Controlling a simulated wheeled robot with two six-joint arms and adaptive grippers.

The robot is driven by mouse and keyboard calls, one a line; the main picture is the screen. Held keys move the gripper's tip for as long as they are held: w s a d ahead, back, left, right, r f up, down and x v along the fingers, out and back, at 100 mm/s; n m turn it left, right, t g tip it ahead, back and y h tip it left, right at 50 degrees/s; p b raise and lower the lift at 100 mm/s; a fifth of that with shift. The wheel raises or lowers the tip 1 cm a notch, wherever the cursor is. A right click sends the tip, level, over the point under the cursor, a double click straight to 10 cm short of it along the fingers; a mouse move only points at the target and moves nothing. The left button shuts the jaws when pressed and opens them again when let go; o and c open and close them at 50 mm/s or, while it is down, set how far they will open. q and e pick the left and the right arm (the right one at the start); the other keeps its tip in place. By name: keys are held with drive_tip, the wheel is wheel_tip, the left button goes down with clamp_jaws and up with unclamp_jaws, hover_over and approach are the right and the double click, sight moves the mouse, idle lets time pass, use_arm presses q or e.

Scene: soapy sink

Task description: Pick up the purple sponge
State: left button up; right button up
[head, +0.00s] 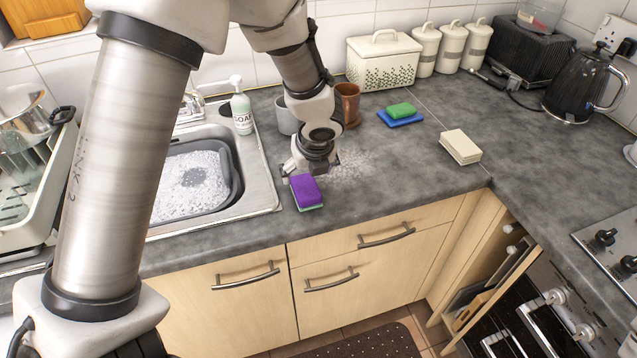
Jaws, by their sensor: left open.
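The purple sponge (306,191) lies on the grey counter near its front edge, just right of the sink. It has a purple top and a green underside. My left gripper (296,172) is open and points down right behind the sponge, at its far end. The fingers are small in view, and I cannot tell whether they touch the sponge. My right gripper is not in view.
The sink (262,190) with a soapy grey basin (234,178) is on the left, with a soap bottle (241,112) behind. A brown cup (347,102) and a grey cup (286,116) stand behind my gripper. A green sponge (401,109) on a blue one and cream cloths (460,146) lie to the right.

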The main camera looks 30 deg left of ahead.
sight(306, 187)
use_arm(q)
drive_tip(key=shift+s+f, duration=0.1)
drive_tip(key=shift+f, duration=0.5)
drive_tip(key=shift+s+a+f+b, duration=0.1)
drive_tip(key=shift+s+f+b, duration=0.15)
drive_tip(key=shift+s+b, duration=0.1)
drive_tip(key=x, duration=0.2)
drive_tip(key=w+x, duration=0.1)
drive_tip(key=x, duration=0.2)
drive_tip(key=shift+f+b, duration=0.2)
drive_tip(key=shift+b, duration=0.1)
drive_tip(key=shift+s+r, duration=0.25)
drive_tip(key=shift+s, duration=0.05)
drive_tip(key=c, duration=1)
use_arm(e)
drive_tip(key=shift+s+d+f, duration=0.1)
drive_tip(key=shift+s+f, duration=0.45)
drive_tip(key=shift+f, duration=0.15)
